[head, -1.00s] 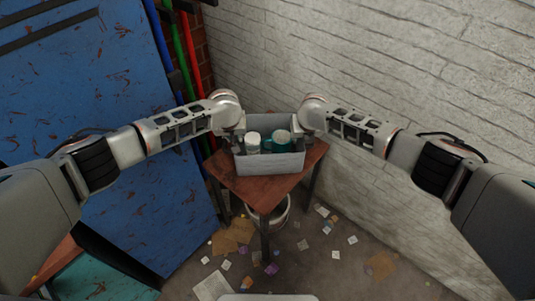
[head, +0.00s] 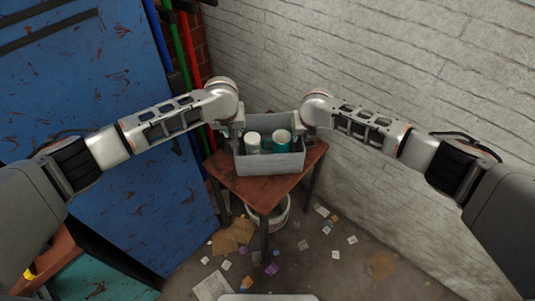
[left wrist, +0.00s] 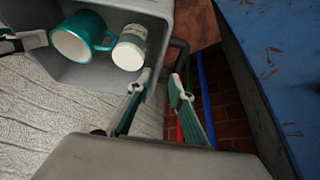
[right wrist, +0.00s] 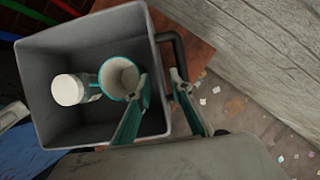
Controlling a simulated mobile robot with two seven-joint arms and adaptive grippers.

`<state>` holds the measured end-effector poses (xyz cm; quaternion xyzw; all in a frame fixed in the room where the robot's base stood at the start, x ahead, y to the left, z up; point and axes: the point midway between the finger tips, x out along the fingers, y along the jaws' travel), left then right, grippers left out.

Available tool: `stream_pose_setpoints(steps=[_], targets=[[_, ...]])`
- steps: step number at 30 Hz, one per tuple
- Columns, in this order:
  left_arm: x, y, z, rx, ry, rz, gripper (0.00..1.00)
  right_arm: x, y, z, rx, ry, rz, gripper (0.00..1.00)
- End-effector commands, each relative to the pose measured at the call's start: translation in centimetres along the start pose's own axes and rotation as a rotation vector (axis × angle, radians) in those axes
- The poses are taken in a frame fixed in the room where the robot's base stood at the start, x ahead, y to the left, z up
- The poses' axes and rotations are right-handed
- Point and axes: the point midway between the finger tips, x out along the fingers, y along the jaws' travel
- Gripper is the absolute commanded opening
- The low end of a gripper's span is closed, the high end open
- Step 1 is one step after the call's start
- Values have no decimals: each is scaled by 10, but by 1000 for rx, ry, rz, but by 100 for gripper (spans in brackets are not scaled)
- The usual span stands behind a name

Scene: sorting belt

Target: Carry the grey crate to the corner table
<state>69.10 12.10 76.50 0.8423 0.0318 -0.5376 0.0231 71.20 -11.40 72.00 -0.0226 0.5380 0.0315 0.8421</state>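The grey crate (head: 270,163) rests upright on the brown corner table (head: 248,191). A white-lidded jar (head: 253,140) and a teal mug (head: 281,141) stand inside it. My left gripper (left wrist: 160,86) is open at one end of the crate, its fingers apart near the dark handle (left wrist: 180,52). My right gripper (right wrist: 162,80) is open at the opposite end, one finger over the crate's inside and one outside the dark handle (right wrist: 178,48). In the head view the wrists partly hide both handles.
A white brick wall (head: 400,70) stands close behind and right of the table. A blue scratched cabinet (head: 90,90) is at left, with coloured pipes (head: 184,60) beside it. A white bucket (head: 277,214) is under the table. Scraps of paper litter the floor (head: 330,265).

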Motion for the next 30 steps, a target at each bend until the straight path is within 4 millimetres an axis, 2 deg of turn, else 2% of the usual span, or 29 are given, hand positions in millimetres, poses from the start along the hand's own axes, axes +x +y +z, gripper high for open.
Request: stream_pose_setpoints(steps=[9,15,21,30], targets=[[0,0,0,0,0,0,21,-54,0,2,-1,-4,3,21],[0,0,0,0,0,0,21,-80,0,1,0,-3,1,21],[0,0,0,0,0,0,21,-89,0,0,1,-1,1,21],[0,0,0,0,0,0,21,-89,0,0,1,-1,1,21]])
